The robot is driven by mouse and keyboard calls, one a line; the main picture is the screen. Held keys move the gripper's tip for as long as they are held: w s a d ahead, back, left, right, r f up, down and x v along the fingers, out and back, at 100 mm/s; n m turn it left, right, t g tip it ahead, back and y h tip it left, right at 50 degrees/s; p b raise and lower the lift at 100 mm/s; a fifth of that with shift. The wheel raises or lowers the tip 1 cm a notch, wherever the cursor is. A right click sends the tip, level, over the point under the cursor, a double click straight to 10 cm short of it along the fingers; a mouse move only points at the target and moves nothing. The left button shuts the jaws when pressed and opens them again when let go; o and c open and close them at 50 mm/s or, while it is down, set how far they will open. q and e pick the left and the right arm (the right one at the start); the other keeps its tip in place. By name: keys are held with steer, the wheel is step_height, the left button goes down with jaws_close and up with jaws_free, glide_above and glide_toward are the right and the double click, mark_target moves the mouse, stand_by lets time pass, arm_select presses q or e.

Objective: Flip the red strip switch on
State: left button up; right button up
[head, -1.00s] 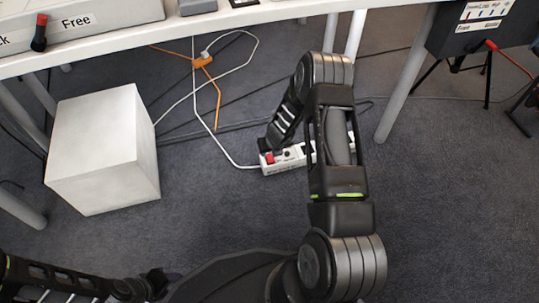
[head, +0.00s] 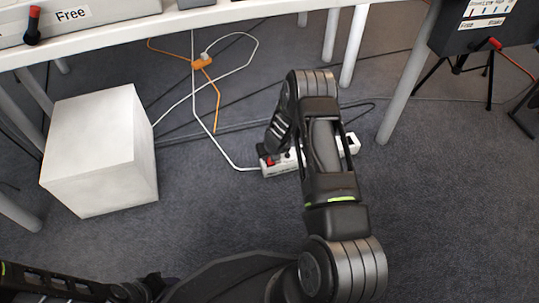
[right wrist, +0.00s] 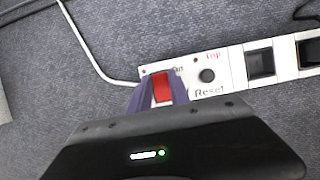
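The white power strip (head: 350,144) lies on the carpet under the desk, partly hidden by my right arm. Its red switch (right wrist: 162,88) is at the left end, beside the printed "On", a round black Reset button (right wrist: 207,75) and dark sockets. My right gripper (right wrist: 160,92) is at the switch, its purple fingertips apart on either side of the red rocker. I cannot tell whether they touch it or which way it is tilted. In the head view my right gripper (head: 267,156) points down at the strip's left end. My left gripper (head: 150,287) is at the bottom edge, its fingers unclear.
A white box (head: 100,150) stands on the floor at left. A white cable and an orange connector (head: 201,63) lie behind the strip. The white desk (head: 180,25) and its legs are above and behind. A black device on a tripod (head: 475,35) stands at right. Carpet in front is clear.

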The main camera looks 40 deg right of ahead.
jaws_close()
